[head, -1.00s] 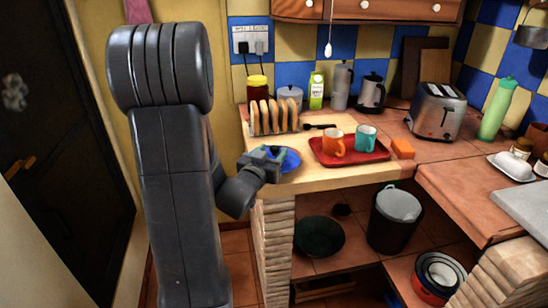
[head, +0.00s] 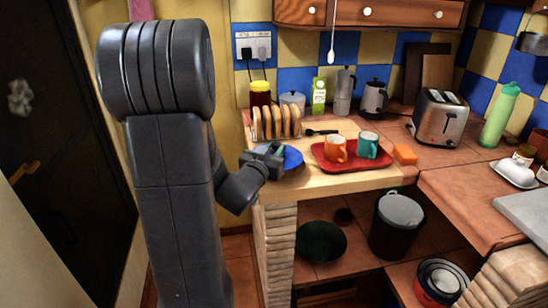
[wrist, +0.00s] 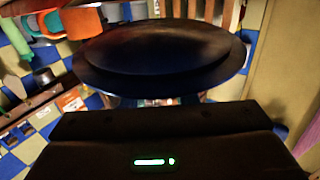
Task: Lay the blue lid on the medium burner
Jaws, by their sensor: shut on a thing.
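The blue lid (head: 293,157) is at the left end of the wooden counter in the head view, beside the toast rack. My gripper (head: 268,154) is shut on its near left edge and holds it just above the counter. A dark patch shows under the lid. In the wrist view the lid (wrist: 160,45) is a large dark disc filling the upper middle, seen nearly edge-on. The fingertips are hard to make out there. I see no burner in either view.
A red tray (head: 352,163) with an orange mug (head: 335,149) and a teal mug (head: 368,145) stands right of the lid. The toast rack (head: 275,122) is behind it. A toaster (head: 440,118) and a green bottle (head: 499,115) stand further right. An open shelf lies below.

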